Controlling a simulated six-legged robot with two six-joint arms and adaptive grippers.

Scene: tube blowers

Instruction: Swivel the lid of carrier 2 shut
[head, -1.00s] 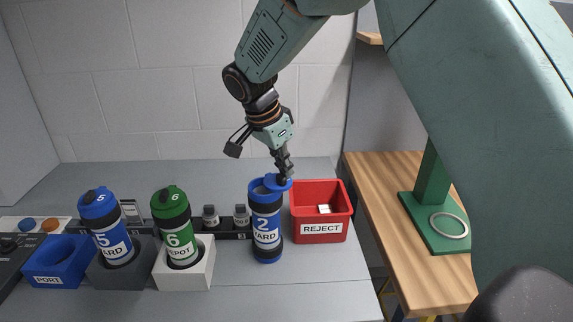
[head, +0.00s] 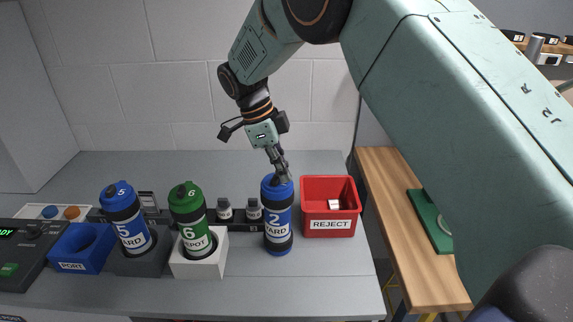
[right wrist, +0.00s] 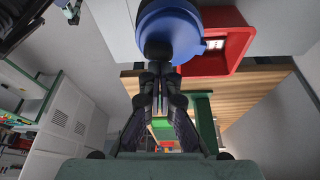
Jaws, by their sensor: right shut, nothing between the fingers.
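Carrier 2 (head: 278,222) is a blue tube with black bands and a white label with "2" and "YARD". It stands upright on the grey bench. Its blue lid (head: 270,186) now sits over the top of the tube, though my gripper hides part of it. The lid also shows large and round in the right wrist view (right wrist: 172,22). My right gripper (head: 283,176) is shut and empty, with its fingertips at the lid's right edge, seemingly touching it. My left gripper is not in view.
A red REJECT bin (head: 330,225) with a small white item stands just right of carrier 2. Green carrier 6 (head: 193,222) sits in a white block and blue carrier 5 (head: 128,220) in a dark block at left.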

